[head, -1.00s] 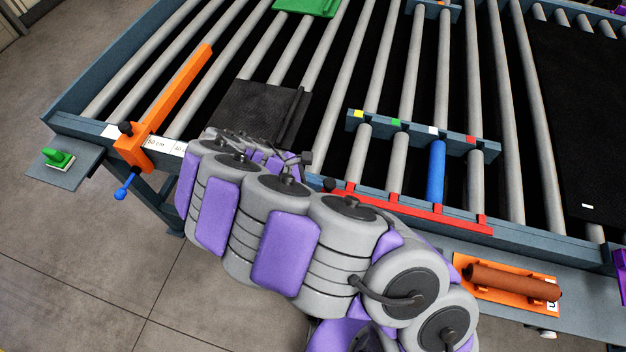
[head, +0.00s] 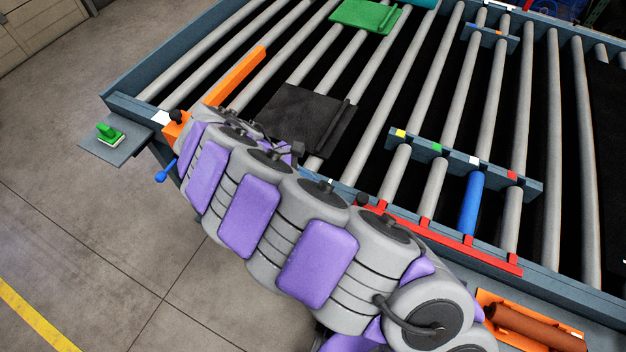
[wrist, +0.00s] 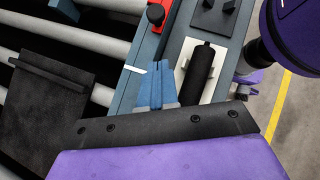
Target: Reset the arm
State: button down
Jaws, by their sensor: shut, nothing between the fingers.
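My arm shows in the head view, reaching from the lower right to the upper left along the near rail of the roller table (head: 560,285). Its end is not clearly visible there. In the wrist view my gripper (wrist: 158,85) has its two blue fingers together, with nothing between them. The fingers are over the table's blue-grey side rail, beside a black cylinder on a white plate (wrist: 201,72). A dark flat plate (head: 305,115) lies on the rollers beyond my arm; a dark plate with a raised bar also shows in the wrist view (wrist: 45,100).
An orange bar (head: 238,78) crosses the rollers at the left, its clamp partly behind my arm. A green-handled block (head: 109,134) is on the left side shelf. A blue roller (head: 470,203) sits among grey ones. A brown cylinder (head: 535,328) lies lower right. Floor at left is clear.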

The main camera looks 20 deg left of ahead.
jog(key=d+r+m+g+y+b, duration=0.15)
jog(key=d+r+m, duration=0.4)
jog(key=d, duration=0.65)
jog(key=d+r+m+g+b, duration=0.25)
jog(key=d+r+m, duration=0.35)
jog(key=d, duration=0.6)
jog(key=s+d+f+m+g+y+b, duration=0.1)
jog(key=s+d+f+m+y+b, duration=0.15)
jog(key=s+d+m, duration=0.5)
jog(key=s+f+m+y+b, duration=0.3)
jog(key=s+f+y, duration=0.1)
jog(key=s, duration=1)
jog(key=shift+f, duration=0.45)
